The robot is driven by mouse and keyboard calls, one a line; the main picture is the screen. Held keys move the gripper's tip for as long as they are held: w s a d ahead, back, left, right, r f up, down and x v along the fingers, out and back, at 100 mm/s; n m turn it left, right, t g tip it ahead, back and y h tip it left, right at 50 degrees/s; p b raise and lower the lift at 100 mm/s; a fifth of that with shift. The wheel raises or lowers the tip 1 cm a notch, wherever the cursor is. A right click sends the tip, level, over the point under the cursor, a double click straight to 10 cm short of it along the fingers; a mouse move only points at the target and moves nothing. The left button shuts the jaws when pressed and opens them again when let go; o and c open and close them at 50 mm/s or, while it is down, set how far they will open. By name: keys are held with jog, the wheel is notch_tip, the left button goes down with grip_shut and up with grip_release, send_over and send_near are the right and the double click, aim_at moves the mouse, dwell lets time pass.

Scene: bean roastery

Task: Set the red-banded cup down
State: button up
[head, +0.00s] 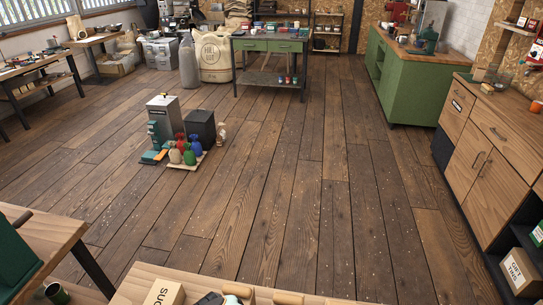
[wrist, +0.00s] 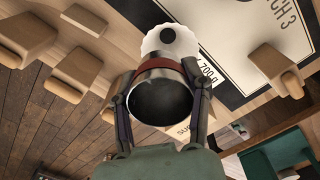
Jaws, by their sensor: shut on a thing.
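The red-banded cup (wrist: 160,98) is a metal cup with a dark open mouth, in the middle of the wrist view. Its red band shows just above the mouth, on the side away from me. My gripper (wrist: 161,72) is shut on the cup, one finger on each side of it. A white scalloped round thing with a black spot shows just beyond the cup and is partly hidden by it. From this view I cannot tell whether the cup touches the surface. The held cup and my gripper do not show in the head view.
A mat with a black border and printed "3" (wrist: 250,18) lies beyond the cup. Wooden blocks (wrist: 77,72) (wrist: 276,70) stand on both sides. In the head view, a wooden worktop (head: 140,298) with a labelled box (head: 165,293) is at the bottom edge. Open floor lies beyond.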

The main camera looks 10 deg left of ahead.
jog(key=s+a+n, duration=0.2)
jog(key=s+a, duration=0.1)
jog(key=s, duration=0.2)
jog(key=w+a+f, duration=0.2)
jog(key=a+f, duration=0.2)
jog(key=f, duration=0.1)
jog(key=w+a+f, duration=0.2)
jog(key=a+f, duration=0.2)
jog(key=w+a+f, duration=0.2)
jog(key=a+f, duration=0.2)
jog(key=f, duration=0.1)
jog(key=shift+f, duration=0.3)
jog(key=shift+a+f, duration=0.15)
jog(key=shift+f, duration=1.55)
jog(key=o, duration=1)
jog(key=shift+f, duration=0.15)
